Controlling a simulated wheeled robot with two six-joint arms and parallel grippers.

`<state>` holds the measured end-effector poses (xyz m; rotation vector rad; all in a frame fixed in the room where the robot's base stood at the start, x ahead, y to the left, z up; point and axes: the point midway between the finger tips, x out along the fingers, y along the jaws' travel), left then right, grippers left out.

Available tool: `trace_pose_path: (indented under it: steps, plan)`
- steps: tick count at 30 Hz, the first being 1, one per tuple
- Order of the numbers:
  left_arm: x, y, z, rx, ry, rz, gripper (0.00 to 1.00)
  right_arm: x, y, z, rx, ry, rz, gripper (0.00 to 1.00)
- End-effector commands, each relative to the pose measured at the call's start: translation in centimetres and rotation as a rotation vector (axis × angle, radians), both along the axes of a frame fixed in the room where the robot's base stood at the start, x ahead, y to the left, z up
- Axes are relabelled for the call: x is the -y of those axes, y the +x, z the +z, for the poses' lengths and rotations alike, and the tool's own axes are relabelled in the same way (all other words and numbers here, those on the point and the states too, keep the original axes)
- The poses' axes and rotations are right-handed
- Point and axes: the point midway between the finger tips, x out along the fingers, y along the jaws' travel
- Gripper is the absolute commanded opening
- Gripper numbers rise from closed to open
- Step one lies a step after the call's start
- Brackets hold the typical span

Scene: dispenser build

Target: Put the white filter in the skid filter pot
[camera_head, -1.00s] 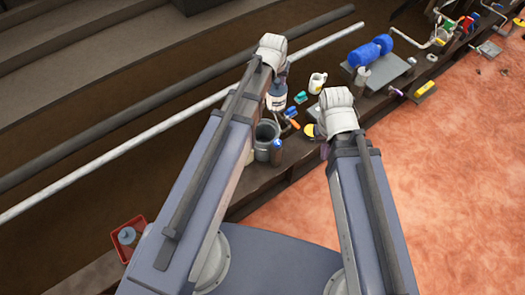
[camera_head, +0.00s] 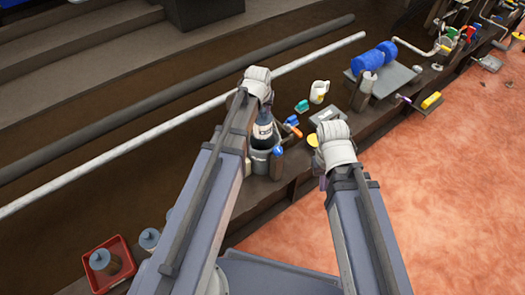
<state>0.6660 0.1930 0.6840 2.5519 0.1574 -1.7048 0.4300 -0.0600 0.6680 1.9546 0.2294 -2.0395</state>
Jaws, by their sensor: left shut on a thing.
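My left gripper (camera_head: 260,108) is mostly hidden under its wrist. A white cylinder with a label and a grey-blue top (camera_head: 264,131), which looks like the white filter, hangs upright beneath it and appears held. It overlaps the mouth of a grey pot (camera_head: 263,164); whether it is inside or above the pot I cannot tell. I cannot confirm that this is the skid filter pot; a grey cylinder (camera_head: 365,91) also stands by the skid plate with the blue unit. My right gripper (camera_head: 322,180) is right of the pot, its fingers mostly hidden by its wrist.
A dark cylinder (camera_head: 276,165) stands close against the pot's right side. A white mug (camera_head: 319,91), a teal item (camera_head: 302,106) and a grey plate (camera_head: 326,115) lie beyond. The blue unit (camera_head: 373,57) is farther right. A red tray (camera_head: 125,247) holds a bottle at lower left.

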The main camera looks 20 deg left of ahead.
Motion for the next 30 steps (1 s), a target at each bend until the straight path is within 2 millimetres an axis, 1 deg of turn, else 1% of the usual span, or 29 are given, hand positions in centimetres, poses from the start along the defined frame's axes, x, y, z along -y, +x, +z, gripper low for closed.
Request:
trace_pose_path:
  steps: [1, 5, 18, 21, 24, 30]
  plan:
    - [0.0, 0.0, -1.1, 0.000, 0.000, 0.000, 0.00, 0.0, 0.0, -1.1, 0.000, 0.000, 0.000, 0.00]
    - [0.0, 0.0, -3.2, 0.000, 0.000, 0.000, 0.00, 0.0, 0.0, -3.2, 0.000, 0.000, 0.000, 0.00]
    - [0.0, 0.0, -11.0, 0.000, 0.000, -0.001, 0.00, 0.2, 0.1, -11.0, 0.004, -0.008, 0.004, 0.00]
    - [0.0, 0.0, -12.4, 0.000, 0.000, -0.001, 0.00, 0.2, 0.1, -12.4, 0.004, -0.011, 0.004, 0.00]
    - [0.0, 0.0, -13.0, 0.000, 0.000, 0.000, 0.00, 0.2, 0.1, -13.0, 0.004, -0.010, 0.007, 0.00]
    - [0.0, 0.0, -13.0, 0.000, 0.000, 0.000, 0.00, 0.2, 0.1, -13.0, 0.005, -0.010, 0.007, 0.00]
